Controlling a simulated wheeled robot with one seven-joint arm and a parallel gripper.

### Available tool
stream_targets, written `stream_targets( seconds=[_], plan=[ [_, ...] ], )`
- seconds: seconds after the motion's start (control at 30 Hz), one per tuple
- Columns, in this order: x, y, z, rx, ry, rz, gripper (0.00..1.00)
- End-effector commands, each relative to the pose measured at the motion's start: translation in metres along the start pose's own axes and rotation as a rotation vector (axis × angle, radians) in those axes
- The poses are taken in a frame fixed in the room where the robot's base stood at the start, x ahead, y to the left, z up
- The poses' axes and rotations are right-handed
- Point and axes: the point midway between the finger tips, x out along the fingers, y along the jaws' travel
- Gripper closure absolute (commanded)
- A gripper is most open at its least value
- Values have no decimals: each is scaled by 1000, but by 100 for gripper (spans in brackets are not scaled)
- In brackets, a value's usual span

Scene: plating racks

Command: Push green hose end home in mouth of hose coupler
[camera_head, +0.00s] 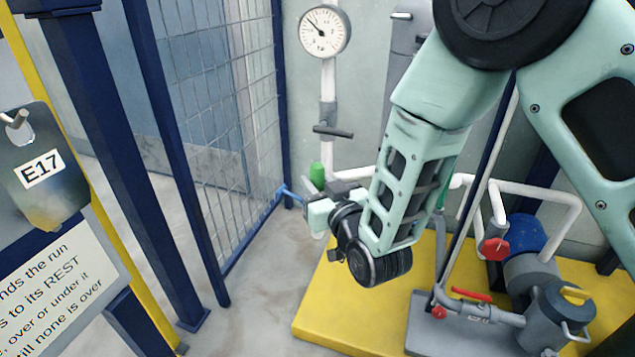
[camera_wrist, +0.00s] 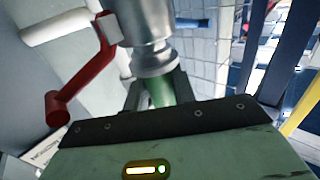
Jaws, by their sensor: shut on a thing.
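My gripper (camera_wrist: 157,85) is shut on the green hose end (camera_wrist: 160,94), which shows between its dark fingers in the wrist view. The grey metal coupler (camera_wrist: 153,58) is directly beyond the fingers, with its collar against or over the top of the green piece. How deep the hose end sits in the mouth is hidden. In the head view my gripper (camera_head: 322,194) is low in front of the wall, left of the arm. A small green cylinder (camera_head: 317,175) shows just above it, probably the hose. The coupler cannot be made out clearly there.
A red lever (camera_wrist: 85,75) stands beside the coupler. A pressure gauge (camera_head: 325,32) on a white pipe is above. A mesh fence (camera_head: 215,110) is left, a yellow plinth (camera_head: 335,300) below, and a pump (camera_head: 550,310) right. Grey floor is clear between fence and plinth.

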Motion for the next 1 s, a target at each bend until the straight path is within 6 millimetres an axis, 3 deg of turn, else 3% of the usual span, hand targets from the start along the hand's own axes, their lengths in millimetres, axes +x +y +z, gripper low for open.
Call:
stream_targets(
  seconds=[0.77, 0.8, 0.87, 0.9, 1.0],
  plan=[
    [0, 0, 19, 0, 1, 0, 100],
    [0, 0, 19, 0, 1, 0, 71],
    [0, 0, 18, 0, 1, 0, 54],
    [0, 0, 18, 0, 1, 0, 48],
    [0, 0, 18, 0, 1, 0, 48]
  ],
)
